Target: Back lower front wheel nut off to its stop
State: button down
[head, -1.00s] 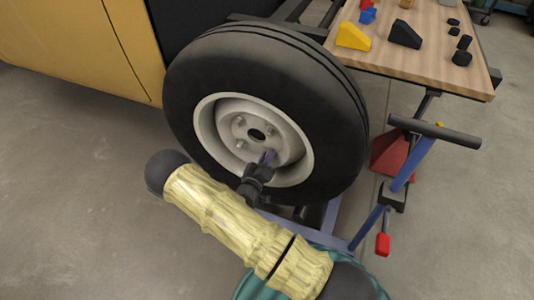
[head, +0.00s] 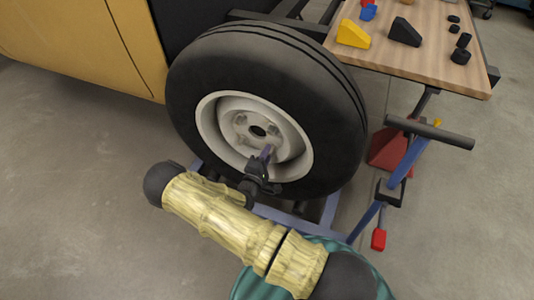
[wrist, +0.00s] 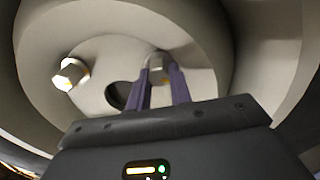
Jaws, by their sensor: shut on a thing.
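The front wheel has a black tyre (head: 195,100) and a pale rim with a grey hub plate (head: 245,128). My gripper (head: 267,151) reaches the lower right part of the hub plate from below. In the wrist view, its two purple fingers (wrist: 161,75) are shut on a wheel nut (wrist: 158,60), one finger on each side. The nut's lower part is hidden between the fingers.
A wooden bench (head: 445,65) with blocks, including a yellow wedge (head: 353,34), stands at the upper right. A blue stand with a dark crossbar (head: 430,131) is right of the wheel. A yellow body panel (head: 80,40) is at the left. Floor at the lower left is clear.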

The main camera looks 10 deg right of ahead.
jog(key=n, duration=0.4)
jog(key=shift+f+n, duration=0.2)
jog(key=shift+n, duration=0.1)
dwell(0.4)
jog(key=c, duration=1.3)
grip_release()
jog(key=shift+o, duration=0.2)
jog(key=p+v, duration=0.4)
jog(key=v, duration=1.3)
jog(key=shift+s, duration=0.2)
